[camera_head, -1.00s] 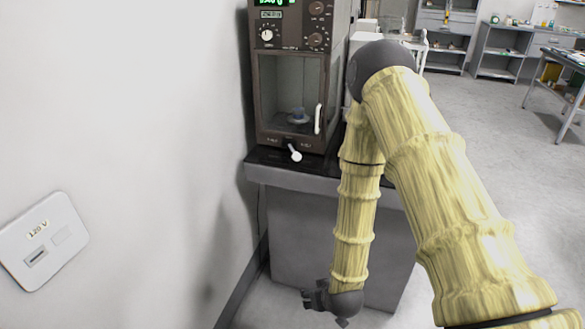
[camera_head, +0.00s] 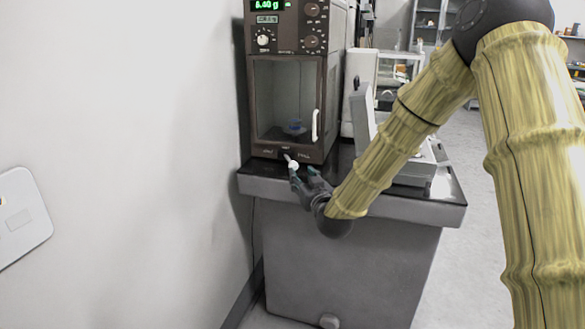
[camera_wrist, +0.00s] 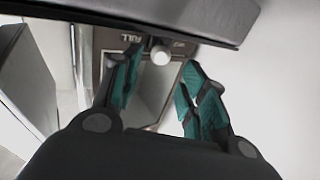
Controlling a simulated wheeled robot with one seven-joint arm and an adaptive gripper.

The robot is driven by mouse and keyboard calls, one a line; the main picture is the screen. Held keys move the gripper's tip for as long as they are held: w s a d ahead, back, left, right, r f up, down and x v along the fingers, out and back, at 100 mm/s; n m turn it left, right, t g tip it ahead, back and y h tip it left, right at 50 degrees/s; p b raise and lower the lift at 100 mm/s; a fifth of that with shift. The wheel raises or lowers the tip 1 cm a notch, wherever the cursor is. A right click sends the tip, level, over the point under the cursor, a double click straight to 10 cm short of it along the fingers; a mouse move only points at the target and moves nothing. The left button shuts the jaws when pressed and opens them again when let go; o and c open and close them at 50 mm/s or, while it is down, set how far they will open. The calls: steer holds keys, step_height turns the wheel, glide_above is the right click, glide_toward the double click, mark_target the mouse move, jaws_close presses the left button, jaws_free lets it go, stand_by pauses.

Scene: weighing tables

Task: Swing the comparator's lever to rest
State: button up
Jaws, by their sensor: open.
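The comparator (camera_head: 250,100) is a tall brown cabinet with a glass-fronted chamber, standing on a dark-topped table. Its lever (camera_head: 293,164) has a white knob and sticks out low on the front, below the chamber, slanting down to the right. In the wrist view, the white knob (camera_wrist: 160,56) shows between the spread fingertips (camera_wrist: 158,65), near the lettering "FULL". I cannot tell whether a finger touches it. The other labels by the lever are too small to read.
A grey open-lidded device (camera_head: 412,170) stands right of the comparator, behind my forearm. The table edge (camera_head: 265,187) runs below. A white wall is at left.

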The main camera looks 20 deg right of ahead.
mark_target(292, 164)
steer(key=w+b, duration=0.1)
steer(key=w, duration=0.9)
steer(key=shift+w+a, duration=0.15)
steer(key=shift+w, duration=0.15)
jaws_close()
